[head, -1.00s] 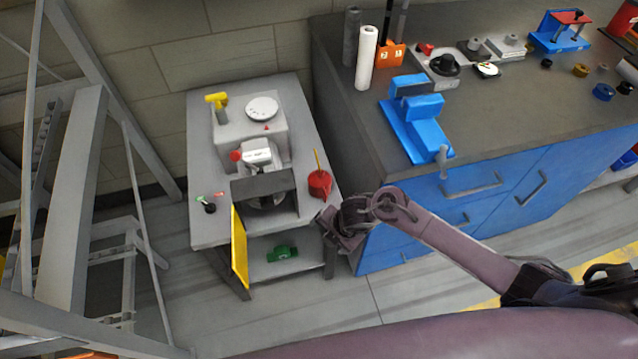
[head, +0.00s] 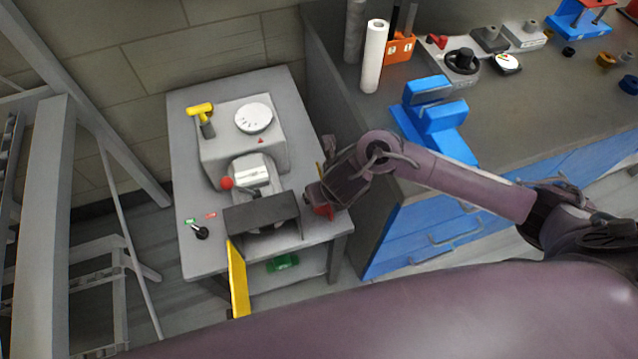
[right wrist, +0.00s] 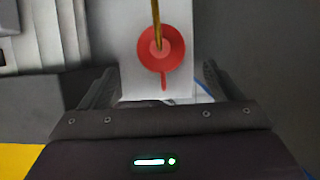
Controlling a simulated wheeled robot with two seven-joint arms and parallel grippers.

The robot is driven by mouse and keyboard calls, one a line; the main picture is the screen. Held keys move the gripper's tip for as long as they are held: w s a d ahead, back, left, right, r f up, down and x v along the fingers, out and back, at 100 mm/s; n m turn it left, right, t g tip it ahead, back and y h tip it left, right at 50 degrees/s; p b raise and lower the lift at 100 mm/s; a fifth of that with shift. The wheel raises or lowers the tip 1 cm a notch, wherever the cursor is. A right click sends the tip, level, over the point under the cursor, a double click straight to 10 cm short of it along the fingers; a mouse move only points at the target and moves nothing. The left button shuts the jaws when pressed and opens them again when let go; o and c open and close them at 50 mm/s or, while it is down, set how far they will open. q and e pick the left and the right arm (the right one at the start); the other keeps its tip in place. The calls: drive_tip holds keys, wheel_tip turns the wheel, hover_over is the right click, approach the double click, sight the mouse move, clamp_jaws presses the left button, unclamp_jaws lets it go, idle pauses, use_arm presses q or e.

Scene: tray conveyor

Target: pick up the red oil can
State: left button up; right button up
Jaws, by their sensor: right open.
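The red oil can (right wrist: 160,62) shows in the right wrist view as a round red body with a brass-coloured spout and a short red handle. It stands near the right edge of the grey table (head: 190,255). In the head view only a little of the red oil can (head: 322,209) shows, because my right gripper (head: 318,198) covers most of it. In the right wrist view my right gripper (right wrist: 160,90) is open, with one finger on each side and the can ahead between them. I cannot tell any contact. My left gripper is not in view.
A grey machine (head: 285,150) with a white dial fills the table's middle. A yellow panel (head: 238,278) sticks out at its front. A blue cabinet (head: 440,235) with a dark top stands right of the table, carrying a blue vise (head: 437,125) and a white roll (head: 374,60).

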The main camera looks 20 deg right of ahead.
sight(325, 209)
drive_tip(key=shift+w+f, duration=0.25)
drive_tip(key=shift+b+x, duration=0.5)
drive_tip(key=shift+x, duration=0.4)
drive_tip(key=shift+f, duration=0.3)
drive_tip(key=b+x, duration=0.1)
drive_tip(key=x, duration=0.2)
drive_tip(key=shift+w+d+f, duration=0.1)
drive_tip(key=shift+w+f, duration=0.2)
drive_tip(key=shift+f, duration=0.05)
drive_tip(key=shift+w+f, duration=0.15)
drive_tip(key=shift+f, duration=0.15)
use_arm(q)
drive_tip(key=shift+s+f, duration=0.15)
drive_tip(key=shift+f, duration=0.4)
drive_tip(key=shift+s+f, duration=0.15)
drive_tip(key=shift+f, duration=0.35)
use_arm(e)
drive_tip(key=c, duration=1.2)
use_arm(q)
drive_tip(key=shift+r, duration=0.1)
use_arm(e)
drive_tip(key=shift+w+r, duration=0.1)
drive_tip(key=shift+c, duration=0.2)
